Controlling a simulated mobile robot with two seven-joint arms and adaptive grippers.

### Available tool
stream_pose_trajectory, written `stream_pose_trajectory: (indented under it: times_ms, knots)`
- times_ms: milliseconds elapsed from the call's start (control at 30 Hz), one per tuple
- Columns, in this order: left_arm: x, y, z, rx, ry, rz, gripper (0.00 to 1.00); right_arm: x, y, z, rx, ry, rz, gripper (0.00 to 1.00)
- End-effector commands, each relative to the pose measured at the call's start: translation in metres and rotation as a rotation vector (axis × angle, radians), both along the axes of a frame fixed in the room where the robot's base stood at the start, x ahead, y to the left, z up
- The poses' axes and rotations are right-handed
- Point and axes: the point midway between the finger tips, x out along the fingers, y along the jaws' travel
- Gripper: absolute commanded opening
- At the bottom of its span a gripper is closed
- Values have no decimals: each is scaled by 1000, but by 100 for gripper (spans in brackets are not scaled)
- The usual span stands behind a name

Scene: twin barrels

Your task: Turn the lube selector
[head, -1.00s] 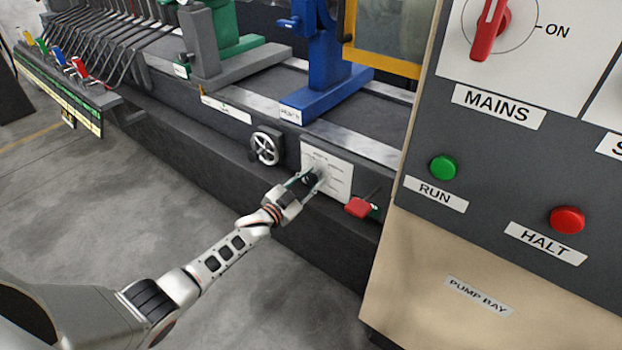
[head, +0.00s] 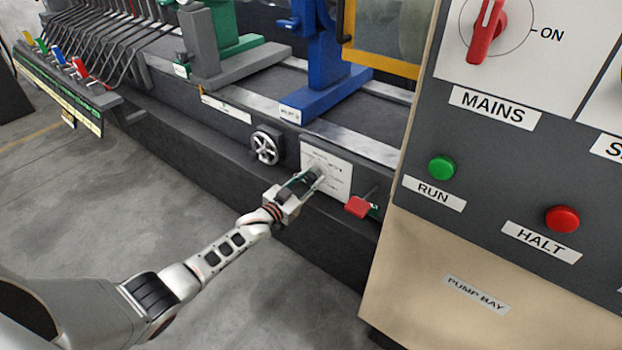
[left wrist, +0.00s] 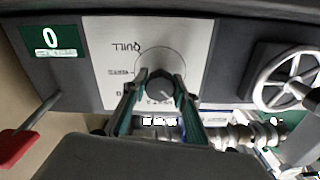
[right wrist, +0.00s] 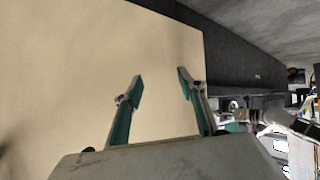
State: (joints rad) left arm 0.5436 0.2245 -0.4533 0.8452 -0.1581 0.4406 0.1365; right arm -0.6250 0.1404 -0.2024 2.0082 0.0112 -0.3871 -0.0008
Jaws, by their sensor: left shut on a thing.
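The lube selector is a dark round knob (left wrist: 160,88) on a pale plate (left wrist: 100,60) with a printed circle and labels. One label reads QUILL; the others are partly hidden by my fingers. My left gripper (left wrist: 160,95) is shut on the knob, one finger on each side of it. In the head view my left gripper (head: 310,180) reaches the same plate (head: 335,172) on the machine's front and hides most of the knob. My right gripper (right wrist: 160,90) shows only in the right wrist view, open and empty in front of a beige panel (right wrist: 90,60).
A small handwheel (head: 265,146) is left of the plate. A red-ended lever (head: 358,207) sticks out to its right. The control cabinet (head: 400,270) with RUN button (head: 442,167) and HALT button (head: 563,219) stands at the right. The floor (head: 130,210) at left is clear.

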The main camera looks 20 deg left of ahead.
Motion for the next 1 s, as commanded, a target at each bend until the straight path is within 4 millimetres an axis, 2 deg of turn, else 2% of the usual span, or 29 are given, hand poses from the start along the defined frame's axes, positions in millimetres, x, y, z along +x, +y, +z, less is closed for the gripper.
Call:
stream_pose_trajectory:
  times_ms: [67, 100, 167, 633, 767, 1000]
  knots:
    - [0, 0, -1, -2, 1, 0, 6, 0, 0, 0, 0, 0, 0, 40]
    - [0, 0, -1, -2, 1, 0, 33, 0, 0, 0, 0, 0, 0, 40]
    - [0, 0, -1, -2, 1, 0, 45, 0, 0, 0, 0, 0, 0, 40]
    - [-6, 2, -1, -1, 1, 0, 45, -7, -1, -4, -3, 12, 0, 40]
    - [-19, 8, -2, 0, 1, 0, 45, -6, -1, -3, -2, 10, 0, 40]
    - [-59, 22, -2, 1, 2, 0, 45, -5, -1, -3, -1, 9, 0, 40]
